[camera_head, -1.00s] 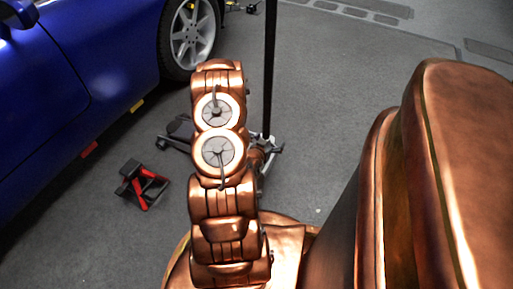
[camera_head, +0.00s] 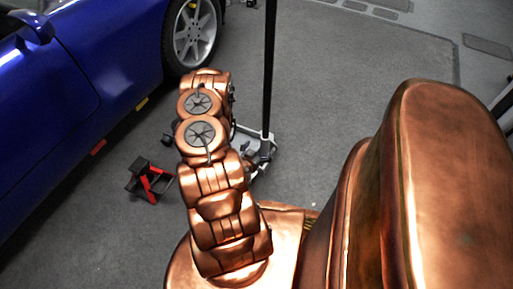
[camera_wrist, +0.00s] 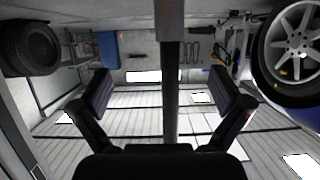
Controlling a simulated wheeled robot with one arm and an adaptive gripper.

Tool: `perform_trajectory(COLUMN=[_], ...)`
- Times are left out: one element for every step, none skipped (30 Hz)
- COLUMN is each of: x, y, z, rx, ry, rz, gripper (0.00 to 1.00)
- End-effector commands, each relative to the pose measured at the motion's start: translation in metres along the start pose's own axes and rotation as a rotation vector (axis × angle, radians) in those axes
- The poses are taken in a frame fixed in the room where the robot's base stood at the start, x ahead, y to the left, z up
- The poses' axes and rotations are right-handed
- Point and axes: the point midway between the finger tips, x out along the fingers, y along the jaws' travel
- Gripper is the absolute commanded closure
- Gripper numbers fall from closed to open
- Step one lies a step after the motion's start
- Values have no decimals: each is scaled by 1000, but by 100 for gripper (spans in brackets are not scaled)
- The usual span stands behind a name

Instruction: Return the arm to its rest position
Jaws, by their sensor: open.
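My copper arm (camera_head: 215,190) rises from my base in the head view and leans slightly left, its upper joints toward the car. My gripper (camera_wrist: 163,92) shows in the wrist view with its two dark fingers spread wide and nothing held between them. A dark post (camera_wrist: 169,70) runs down the picture behind the gap between the fingers; its distance is unclear. In the head view the gripper is hidden behind the arm.
A blue car (camera_head: 85,75) with a silver wheel (camera_head: 193,32) stands at left. A red and black jack stand (camera_head: 150,181) is on the floor left of my arm. A thin black pole (camera_head: 269,65) rises just beyond the arm. Floor right of the pole is clear.

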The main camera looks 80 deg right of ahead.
Motion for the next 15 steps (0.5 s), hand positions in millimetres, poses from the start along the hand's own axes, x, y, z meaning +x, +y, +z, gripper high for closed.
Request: perform_trajectory(x=[-7, -9, -12, -14, -16, -18, -20, -21, -22, -23, -24, -24, -25, -25, -25], y=[-1, -1, -1, -2, -2, -2, -2, -2, -2, -2, -2, -2, -2, -2, -2], z=[-2, -1, -1, -1, 0, 0, 0, 0, 0, 0, 0, 0, 0, 0, 0], rx=[-3, -3, -2, -2, -2, -3, -3, -3, -2, -2, -1, -1, -1, -1, -1], ry=[-3, -3, -3, -4, -3, -3, -3, -2, -2, -1, -1, -1, 0, 0, 0], rz=[-1, -1, -1, -1, -1, -1, -1, -1, -1, 0, 0, 0, 0, 0, 0], gripper=[0, 0, 0, 0, 0, 0, 0, 0, 0, 0, 0, 0, 0, 0, 0])
